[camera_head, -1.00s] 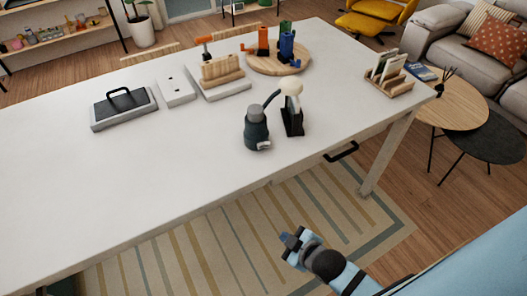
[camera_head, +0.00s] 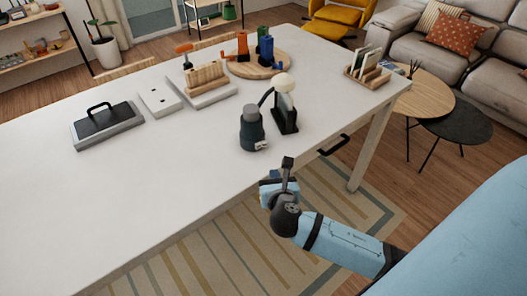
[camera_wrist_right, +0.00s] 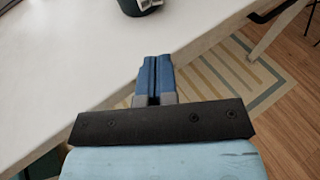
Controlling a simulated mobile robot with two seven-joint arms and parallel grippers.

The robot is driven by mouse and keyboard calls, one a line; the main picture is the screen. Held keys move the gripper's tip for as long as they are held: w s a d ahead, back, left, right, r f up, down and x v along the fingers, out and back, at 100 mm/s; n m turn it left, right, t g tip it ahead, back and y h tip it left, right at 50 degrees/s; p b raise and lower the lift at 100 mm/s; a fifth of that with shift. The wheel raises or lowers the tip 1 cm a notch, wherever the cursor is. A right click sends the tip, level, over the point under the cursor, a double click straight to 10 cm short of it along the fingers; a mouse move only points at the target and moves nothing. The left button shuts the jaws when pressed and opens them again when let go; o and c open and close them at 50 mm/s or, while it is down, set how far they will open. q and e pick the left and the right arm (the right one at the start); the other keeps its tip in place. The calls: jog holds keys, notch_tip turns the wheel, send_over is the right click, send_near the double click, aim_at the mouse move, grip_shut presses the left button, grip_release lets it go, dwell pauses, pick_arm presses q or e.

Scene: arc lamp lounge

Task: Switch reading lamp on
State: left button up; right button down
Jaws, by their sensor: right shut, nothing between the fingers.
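The reading lamp (camera_head: 252,132) stands on the white table near its front edge. It has a dark teal base, a thin curved arm and a cream round shade (camera_head: 283,83). A small white switch (camera_head: 262,146) sits low on the base's front. I cannot tell whether the lamp is lit. My right gripper (camera_head: 268,181) is in front of the table edge, below and apart from the lamp. Its blue fingers are together and empty in the right wrist view (camera_wrist_right: 156,62), where the lamp's lower base (camera_wrist_right: 132,7) shows at the top edge. My left gripper is not in view.
A black stand (camera_head: 286,120) is just right of the lamp base. The table's left front is clear. A black handle (camera_head: 333,146) projects below the table edge.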

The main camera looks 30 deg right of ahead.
aim_at(266, 145)
jog(key=x, duration=0.8)
jog(key=p+x, duration=0.1)
jog(key=x, duration=0.3)
jog(key=shift+w+d+r, duration=0.1)
jog(key=shift+w+r, duration=0.15)
jog(key=shift+w, duration=0.05)
jog(key=shift+w+d, duration=0.3)
jog(key=shift+w, duration=0.4)
jog(key=shift+d, duration=0.1)
